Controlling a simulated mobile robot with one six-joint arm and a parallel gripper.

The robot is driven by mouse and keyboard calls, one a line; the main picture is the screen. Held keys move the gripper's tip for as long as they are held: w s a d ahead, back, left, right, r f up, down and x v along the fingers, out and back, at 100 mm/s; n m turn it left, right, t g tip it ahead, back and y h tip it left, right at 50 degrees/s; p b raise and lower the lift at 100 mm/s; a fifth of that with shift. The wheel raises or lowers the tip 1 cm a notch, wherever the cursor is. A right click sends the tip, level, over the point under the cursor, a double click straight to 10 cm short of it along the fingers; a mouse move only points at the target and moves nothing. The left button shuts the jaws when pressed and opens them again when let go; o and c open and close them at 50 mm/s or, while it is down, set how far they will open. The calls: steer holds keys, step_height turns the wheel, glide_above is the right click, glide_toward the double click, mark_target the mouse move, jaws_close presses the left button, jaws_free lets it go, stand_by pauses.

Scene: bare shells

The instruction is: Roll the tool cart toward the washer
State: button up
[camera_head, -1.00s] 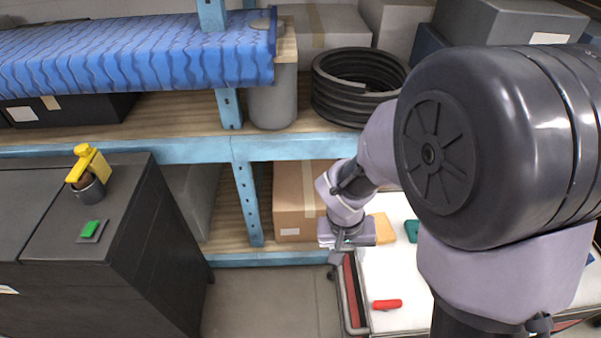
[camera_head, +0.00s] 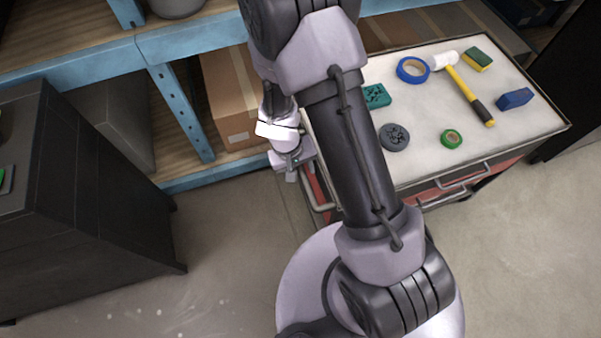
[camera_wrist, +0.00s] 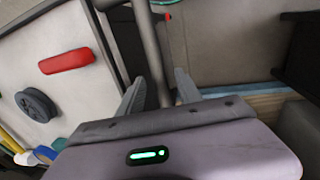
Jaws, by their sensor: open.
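The tool cart (camera_head: 520,143) stands right of centre in the head view, with a white top and a red-and-grey body. My gripper (camera_head: 293,163) is at its left end, partly hidden by my arm. In the wrist view my gripper (camera_wrist: 158,78) is open, with a finger on each side of the cart's grey handle bar (camera_wrist: 148,45). I cannot tell whether the fingers touch the bar. A dark box-like unit (camera_head: 85,200), possibly the washer, stands at the left of the head view, with floor between it and the cart.
A blue-framed shelf (camera_head: 195,40) with a cardboard box (camera_head: 228,95) runs behind. The cart top holds a mallet (camera_head: 470,90), blue tape (camera_head: 412,70), green tape (camera_head: 451,139) and other small items. Bare concrete floor (camera_head: 220,240) lies in front, left of my base.

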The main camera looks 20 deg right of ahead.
jaws_close()
stand_by(1.5)
